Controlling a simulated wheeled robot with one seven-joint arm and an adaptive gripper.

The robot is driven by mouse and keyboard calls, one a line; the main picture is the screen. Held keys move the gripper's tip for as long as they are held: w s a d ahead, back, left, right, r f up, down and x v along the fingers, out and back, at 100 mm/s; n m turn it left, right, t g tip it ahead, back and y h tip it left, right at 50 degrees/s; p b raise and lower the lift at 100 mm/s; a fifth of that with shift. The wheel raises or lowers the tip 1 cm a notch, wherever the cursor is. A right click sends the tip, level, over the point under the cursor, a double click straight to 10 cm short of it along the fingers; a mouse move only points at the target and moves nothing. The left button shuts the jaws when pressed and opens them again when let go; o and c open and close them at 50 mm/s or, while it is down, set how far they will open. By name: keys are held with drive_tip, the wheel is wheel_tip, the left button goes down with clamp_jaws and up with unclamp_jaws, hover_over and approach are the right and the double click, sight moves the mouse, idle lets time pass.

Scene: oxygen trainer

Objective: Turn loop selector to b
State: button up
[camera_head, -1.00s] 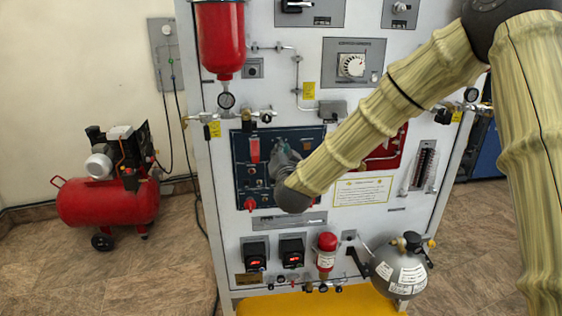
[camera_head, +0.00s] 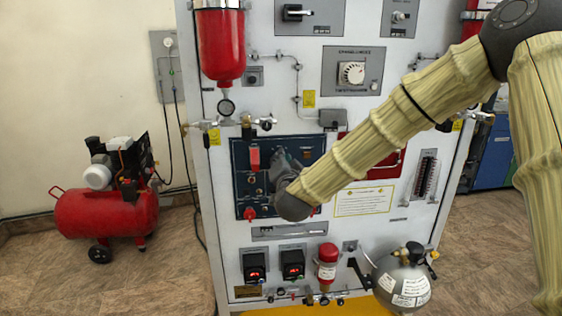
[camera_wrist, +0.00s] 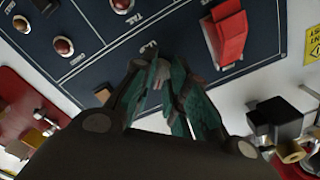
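The blue control panel (camera_head: 242,184) is on the upright trainer board. It carries a red lever (camera_head: 253,158) at its upper left, which also shows large in the wrist view (camera_wrist: 228,38). My gripper (camera_head: 286,160) is in front of the middle of this panel, right of the red lever. In the wrist view my gripper's green-grey fingers (camera_wrist: 163,72) converge close to the panel face, with their tips near each other. Whether a knob is between the tips is hidden. I cannot read which control is the loop selector or its b mark.
A red lower knob (camera_head: 250,213) is on the same panel. A brass-and-black valve (camera_wrist: 278,125) is close to my gripper in the wrist view. A white dial (camera_head: 352,73) is above, a grey cylinder (camera_head: 403,285) lower right. A red compressor (camera_head: 108,212) stands left on open floor.

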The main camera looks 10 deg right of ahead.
drive_tip(key=shift+o, duration=0.6)
drive_tip(key=shift+s, duration=0.1)
drive_tip(key=s, duration=1.1)
drive_tip(key=shift+s, duration=0.4)
drive_tip(key=shift+f, duration=0.1)
